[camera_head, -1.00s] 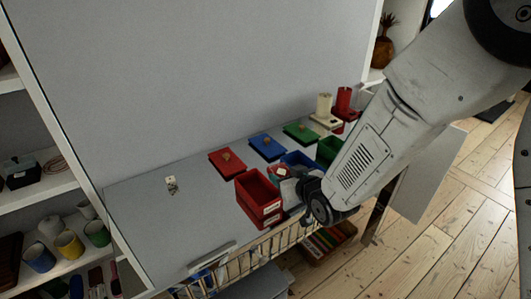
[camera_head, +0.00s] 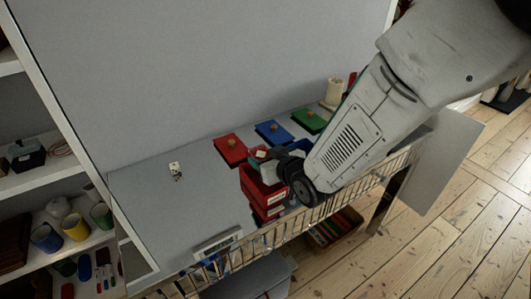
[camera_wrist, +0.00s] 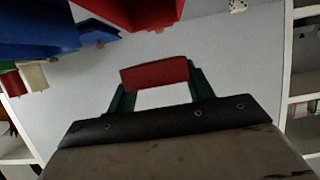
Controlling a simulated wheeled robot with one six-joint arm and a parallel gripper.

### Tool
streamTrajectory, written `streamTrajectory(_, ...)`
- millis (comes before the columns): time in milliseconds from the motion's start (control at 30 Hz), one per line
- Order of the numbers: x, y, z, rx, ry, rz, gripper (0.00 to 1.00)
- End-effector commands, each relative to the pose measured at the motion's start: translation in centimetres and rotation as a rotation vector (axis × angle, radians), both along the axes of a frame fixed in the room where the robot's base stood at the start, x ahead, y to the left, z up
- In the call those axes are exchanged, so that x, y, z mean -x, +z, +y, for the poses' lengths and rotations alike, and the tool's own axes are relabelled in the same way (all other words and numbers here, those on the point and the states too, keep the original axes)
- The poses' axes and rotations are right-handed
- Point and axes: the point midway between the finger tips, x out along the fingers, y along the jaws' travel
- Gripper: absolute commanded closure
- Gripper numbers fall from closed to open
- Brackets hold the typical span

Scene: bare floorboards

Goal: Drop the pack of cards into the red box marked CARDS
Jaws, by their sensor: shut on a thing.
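The pack of cards (camera_wrist: 155,73) shows its red edge between the green fingertips of my gripper (camera_wrist: 156,82) in the wrist view. My gripper is shut on it. In the head view the pack (camera_head: 260,153), white and red, is held over the red box (camera_head: 268,197), near its back rim. The red box stands at the counter's front edge; its white labels are too small to read. My gripper and arm partly hide its opening. The box's red wall also shows at the top of the wrist view (camera_wrist: 132,12).
Red (camera_head: 230,150), blue (camera_head: 273,132) and green (camera_head: 310,121) knobbed lids lie along the back of the counter (camera_head: 150,215). A blue box (camera_wrist: 40,30) is beside the red one. A small patterned white card (camera_head: 175,171) lies at left. The counter's left part is mostly clear.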

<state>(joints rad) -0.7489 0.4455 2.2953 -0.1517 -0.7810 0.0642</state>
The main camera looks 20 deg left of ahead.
Motion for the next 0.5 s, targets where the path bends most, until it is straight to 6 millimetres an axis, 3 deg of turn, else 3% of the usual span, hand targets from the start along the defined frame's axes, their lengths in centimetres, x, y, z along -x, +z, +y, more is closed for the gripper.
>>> streamTrajectory(500, 0.0, -4.5, 0.0, 0.0, 0.0, 0.0, 0.72)
